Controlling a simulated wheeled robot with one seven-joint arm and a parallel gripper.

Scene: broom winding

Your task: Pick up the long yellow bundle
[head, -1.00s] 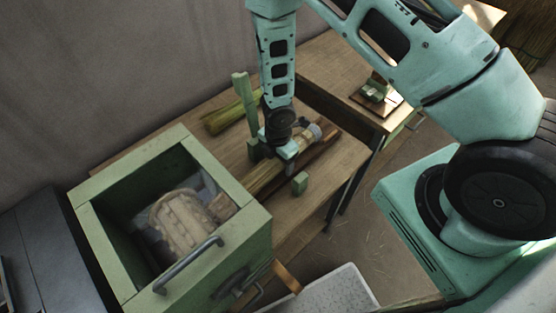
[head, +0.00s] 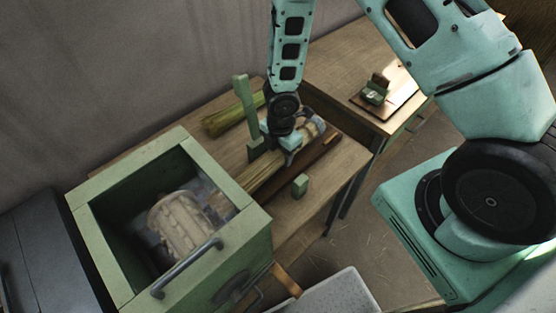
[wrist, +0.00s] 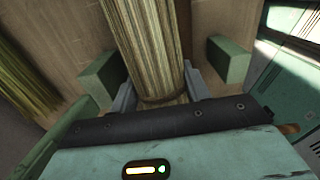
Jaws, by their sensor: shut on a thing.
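The long yellow bundle (head: 260,181) of straw lies lengthwise over the wooden table, with its near end close to the green box. Its far end shows past my gripper (head: 284,150). My gripper is shut around the bundle, with one finger on each side. In the wrist view the bundle (wrist: 147,42) runs between the two grey fingers (wrist: 158,88). I cannot tell whether the bundle is clear of the table. The palm hides part of it.
Green posts (head: 243,105) and a small green block (head: 300,185) flank the bundle. A greener bundle (head: 222,121) lies behind it, a dark brown stick (head: 317,156) in front. An open green box (head: 246,242) stands at the near left, a side table (head: 335,72) behind.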

